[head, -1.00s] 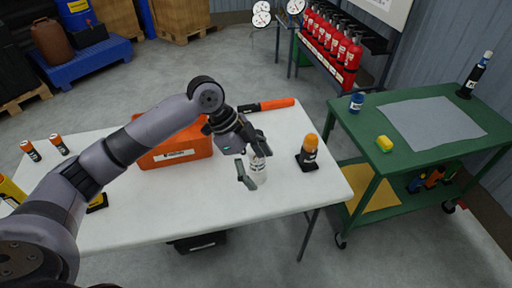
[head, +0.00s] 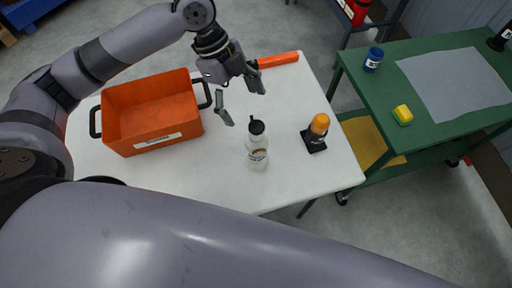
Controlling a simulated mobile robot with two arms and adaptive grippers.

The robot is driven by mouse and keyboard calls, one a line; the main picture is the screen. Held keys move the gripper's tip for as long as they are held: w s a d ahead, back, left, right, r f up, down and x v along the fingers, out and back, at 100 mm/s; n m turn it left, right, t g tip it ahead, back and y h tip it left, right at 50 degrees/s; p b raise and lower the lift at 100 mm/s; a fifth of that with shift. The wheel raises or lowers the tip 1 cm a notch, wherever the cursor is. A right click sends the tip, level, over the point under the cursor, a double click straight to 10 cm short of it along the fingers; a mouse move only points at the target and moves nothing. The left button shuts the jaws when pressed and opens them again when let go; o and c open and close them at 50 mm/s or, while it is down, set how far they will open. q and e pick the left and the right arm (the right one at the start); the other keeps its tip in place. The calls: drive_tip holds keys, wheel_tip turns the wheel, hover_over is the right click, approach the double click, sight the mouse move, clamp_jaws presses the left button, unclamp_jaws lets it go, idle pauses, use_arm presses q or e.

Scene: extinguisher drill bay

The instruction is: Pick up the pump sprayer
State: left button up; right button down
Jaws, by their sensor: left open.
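The pump sprayer (head: 256,152) looks to be the white bottle with a black top and a small label. It stands upright on the white table, near the front edge, and nothing covers it. My left gripper (head: 241,102) is open and empty. Its two fingers are spread above the table, up and to the left of the bottle's top in the picture, apart from it. Their exact height is hard to tell. My right gripper is out of view.
An orange bin (head: 152,142) with black handles stands left on the white table (head: 210,185). An orange-topped black item (head: 315,135) stands right of the bottle. An orange tube (head: 278,60) lies behind. A green cart (head: 375,100) holds a blue jar (head: 373,59) and yellow block (head: 402,115).

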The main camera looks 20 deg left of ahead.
sight(253, 122)
use_arm(q)
drive_tip(key=p+x, duration=0.1)
drive_tip(key=x, duration=0.6)
drive_tip(key=shift+w, duration=0.15)
drive_tip(key=shift+d+f+p, duration=0.2)
drive_tip(key=shift+f+p, duration=0.15)
drive_tip(key=shift+f, duration=0.2)
drive_tip(key=x, duration=0.2)
drive_tip(key=p+x, duration=0.1)
drive_tip(key=shift+s+f, duration=0.3)
drive_tip(key=shift+f, duration=0.4)
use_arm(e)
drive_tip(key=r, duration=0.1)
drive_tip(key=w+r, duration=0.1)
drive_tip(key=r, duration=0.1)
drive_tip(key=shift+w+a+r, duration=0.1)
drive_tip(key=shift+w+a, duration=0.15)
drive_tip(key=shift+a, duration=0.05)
